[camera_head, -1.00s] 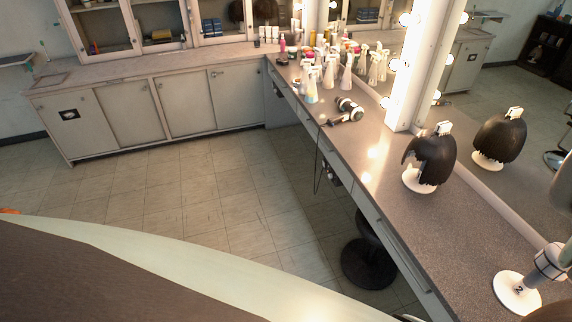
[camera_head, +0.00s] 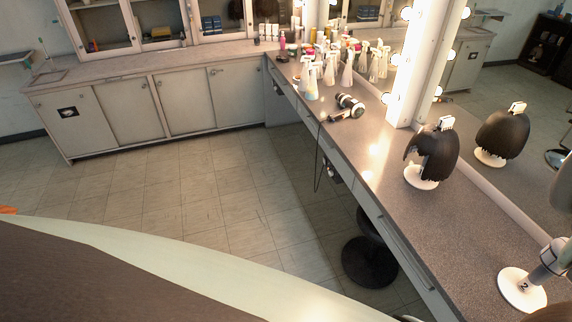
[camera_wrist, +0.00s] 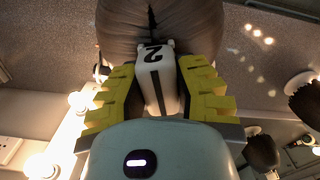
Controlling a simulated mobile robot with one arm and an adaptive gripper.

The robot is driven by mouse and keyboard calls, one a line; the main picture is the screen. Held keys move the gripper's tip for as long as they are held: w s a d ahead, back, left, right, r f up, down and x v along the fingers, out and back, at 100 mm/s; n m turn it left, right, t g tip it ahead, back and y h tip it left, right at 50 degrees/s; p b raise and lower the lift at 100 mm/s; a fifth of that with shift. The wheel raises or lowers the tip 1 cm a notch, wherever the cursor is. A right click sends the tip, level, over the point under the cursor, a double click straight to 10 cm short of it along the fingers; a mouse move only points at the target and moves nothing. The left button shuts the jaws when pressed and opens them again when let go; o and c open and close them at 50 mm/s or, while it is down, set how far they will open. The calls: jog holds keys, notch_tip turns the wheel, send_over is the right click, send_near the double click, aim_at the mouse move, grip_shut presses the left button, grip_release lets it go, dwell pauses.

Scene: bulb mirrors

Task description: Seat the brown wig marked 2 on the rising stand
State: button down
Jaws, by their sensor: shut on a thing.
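The brown wig (camera_wrist: 175,22) fills the top middle of the wrist view, with a white grip block (camera_wrist: 153,52) marked 2 on it. My gripper (camera_wrist: 157,88) is shut on this block, with a yellow finger on each side. In the head view a white round base (camera_head: 521,290) marked 2 stands on the counter's near right end. A pale jointed part overlaps its right side, so its upper part is hidden. In the wrist view a sliver of something white (camera_wrist: 101,72) shows beside the wig. I cannot tell whether wig and stand touch.
A dark wig (camera_head: 436,157) on a white stand stands farther along the counter (camera_head: 400,205), by the mirror and lit bulbs. A hair dryer (camera_head: 347,107) and several spray bottles (camera_head: 330,70) are farther back. A dark stool (camera_head: 370,262) is below. The counter between is clear.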

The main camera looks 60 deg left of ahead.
jog(key=shift+f+b, duration=0.9)
jog(key=shift+f, duration=0.4)
jog(key=c, duration=0.7)
grip_release()
jog(key=shift+c, duration=0.2)
jog(key=shift+a+r+p, duration=0.1)
jog(key=shift+r+p, duration=1.55)
jog(key=shift+r, duration=1.95)
jog(key=shift+f, duration=0.1)
